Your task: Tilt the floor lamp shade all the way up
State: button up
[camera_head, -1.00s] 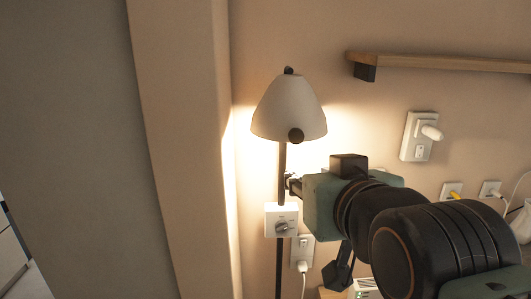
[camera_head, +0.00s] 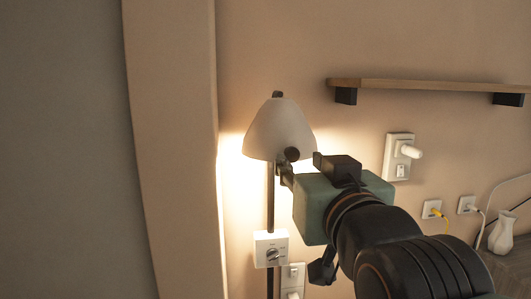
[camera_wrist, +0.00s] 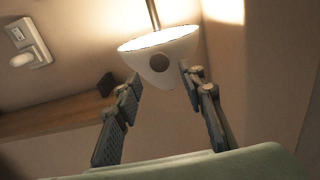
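The floor lamp's white dome shade (camera_head: 278,128) is lit, with its open rim facing down and a dark round knob (camera_head: 292,154) near the rim. It sits on a thin dark pole (camera_head: 271,205). My gripper (camera_head: 284,172) is just below the shade's rim in the head view, partly hidden behind my wrist. In the wrist view the shade (camera_wrist: 155,50) appears upside down. There my gripper (camera_wrist: 160,75) is open, with the fingers apart on either side of the shade's dome and nothing held. Contact cannot be told.
A white dial box (camera_head: 271,248) is on the pole below the shade. A wooden shelf (camera_head: 430,87) and a wall outlet with a white plug (camera_head: 398,157) are to the right. A wall corner (camera_head: 172,150) stands close on the left. A white vase (camera_head: 501,235) is at right.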

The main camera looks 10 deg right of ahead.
aim_at(293, 154)
jog(key=shift+w, duration=3.5)
grip_shut()
